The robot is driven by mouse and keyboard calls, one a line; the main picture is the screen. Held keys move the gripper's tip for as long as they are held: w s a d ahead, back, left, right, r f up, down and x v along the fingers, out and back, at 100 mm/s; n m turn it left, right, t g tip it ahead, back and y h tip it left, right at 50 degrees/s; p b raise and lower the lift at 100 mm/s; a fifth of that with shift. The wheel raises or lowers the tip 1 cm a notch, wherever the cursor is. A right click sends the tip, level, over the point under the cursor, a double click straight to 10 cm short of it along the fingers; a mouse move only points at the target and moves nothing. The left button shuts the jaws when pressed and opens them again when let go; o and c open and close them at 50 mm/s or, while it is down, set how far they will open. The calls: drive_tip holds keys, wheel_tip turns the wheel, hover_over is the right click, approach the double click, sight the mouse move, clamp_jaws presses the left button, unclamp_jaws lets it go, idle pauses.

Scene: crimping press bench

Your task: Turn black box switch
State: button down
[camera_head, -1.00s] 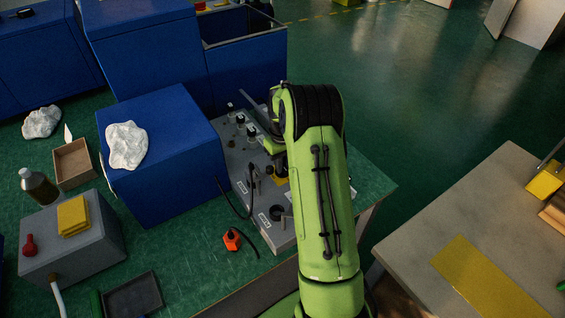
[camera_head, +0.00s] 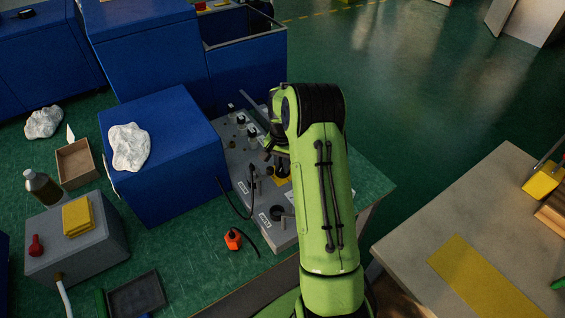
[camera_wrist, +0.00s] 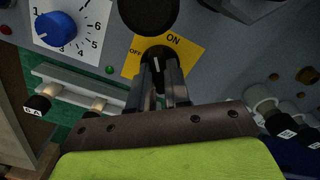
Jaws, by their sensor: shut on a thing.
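The black switch knob (camera_wrist: 156,53) sits on a yellow plate (camera_wrist: 194,57) marked OFF and ON, on the face of the grey control box. In the wrist view, my gripper (camera_wrist: 160,76) has its two dark fingers on either side of the knob and is shut on it. A short white mark shows on the knob between the fingers. The fingers hide part of the knob, so I cannot tell exactly which label it points to. In the head view, the yellow plate (camera_head: 282,181) shows beside my arm, which hides much of the gripper.
A blue dial (camera_wrist: 56,29) with numbers and a black round knob (camera_wrist: 148,12) are close to the switch. Black-capped posts (camera_wrist: 38,103) stand nearby. A blue box (camera_head: 175,165) is left of the control box. An orange item (camera_head: 233,239) lies in front.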

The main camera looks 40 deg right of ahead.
drive_tip(key=m, duration=0.3)
drive_tip(key=shift+m, duration=2.1)
drive_tip(key=c, duration=1.1)
unclamp_jaws()
wheel_tip(320, 180, up, 16)
drive_tip(key=p, duration=0.3)
drive_tip(key=shift+f+p, duration=0.1)
drive_tip(key=shift+p, duration=0.2)
